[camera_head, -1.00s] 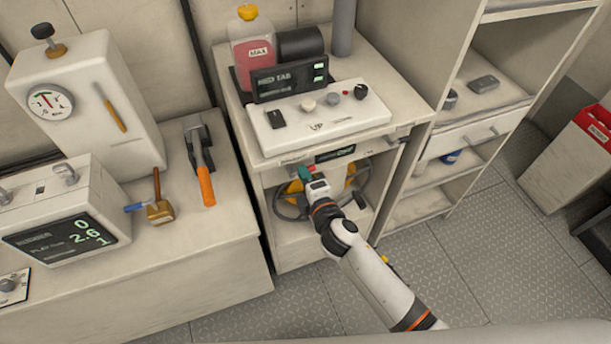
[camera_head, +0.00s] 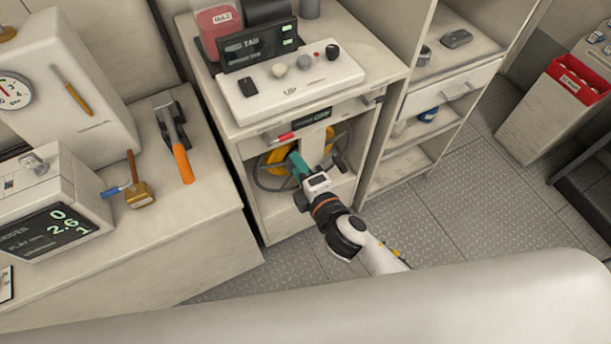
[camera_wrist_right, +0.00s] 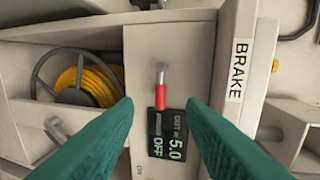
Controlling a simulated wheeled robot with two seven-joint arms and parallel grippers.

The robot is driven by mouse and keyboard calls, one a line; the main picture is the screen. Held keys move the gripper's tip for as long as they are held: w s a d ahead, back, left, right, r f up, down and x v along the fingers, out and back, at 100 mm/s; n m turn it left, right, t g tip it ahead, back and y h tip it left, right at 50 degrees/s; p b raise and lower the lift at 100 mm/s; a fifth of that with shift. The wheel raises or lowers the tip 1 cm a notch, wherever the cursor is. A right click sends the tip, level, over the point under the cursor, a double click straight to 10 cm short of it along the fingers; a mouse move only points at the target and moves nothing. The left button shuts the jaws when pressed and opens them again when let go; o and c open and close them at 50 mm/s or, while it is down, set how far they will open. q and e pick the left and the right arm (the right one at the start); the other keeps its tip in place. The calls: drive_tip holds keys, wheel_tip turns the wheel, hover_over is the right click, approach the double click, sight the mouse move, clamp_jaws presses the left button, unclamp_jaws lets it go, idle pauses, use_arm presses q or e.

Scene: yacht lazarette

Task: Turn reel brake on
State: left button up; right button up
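The reel brake lever has a red grip (camera_wrist_right: 160,97) on a short metal stem and lies over the edge of a small display (camera_wrist_right: 166,140) reading "OUT m 5.0" and "OFF". A "BRAKE" label (camera_wrist_right: 238,70) is beside it. In the head view the red lever (camera_head: 280,138) shows on the cabinet front under the top. My right gripper (camera_head: 298,165) is open in front of the cabinet, below the lever in that view. In the right wrist view its green fingers (camera_wrist_right: 160,108) stand apart on either side of the lever, without visible contact. My left gripper is not in view.
The reel with yellow hose (camera_wrist_right: 92,82) sits in the cabinet opening. A white control panel (camera_head: 290,77) with knobs is on the cabinet top. Shelves (camera_head: 405,155) stand at the right; the floor (camera_head: 460,215) there is clear.

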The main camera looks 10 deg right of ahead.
drive_tip(key=shift+v, duration=1.55)
drive_tip(key=s+d+f+m+g+h, duration=0.1)
drive_tip(key=s+d+f+m+g, duration=0.15)
drive_tip(key=f, duration=0.75)
drive_tip(key=s+d+f+m+g+h, duration=0.1)
drive_tip(key=s+d+f+m+g, duration=0.2)
drive_tip(key=f, duration=0.7)
drive_tip(key=s+d+f+m+g+h, duration=0.1)
drive_tip(key=s+d+f+m+g, duration=0.2)
drive_tip(key=f, duration=0.7)
drive_tip(key=s+d+f+m+g, duration=0.1)
drive_tip(key=s+d+f+m, duration=0.2)
drive_tip(key=s+f, duration=0.2)
drive_tip(key=s+d+f+m+g+h, duration=0.1)
drive_tip(key=s+f+m, duration=0.3)
drive_tip(key=s, duration=0.8)
drive_tip(key=s+d+f+m+g, duration=0.3)
drive_tip(key=s+d+f+m, duration=0.1)
drive_tip(key=s+f, duration=0.3)
drive_tip(key=shift+s+d+h, duration=0.35)
drive_tip(key=shift+s+h, duration=0.05)
drive_tip(key=shift+s, duration=0.6)
drive_tip(key=shift+f+g, duration=0.1)
drive_tip(key=shift+g, duration=0.15)
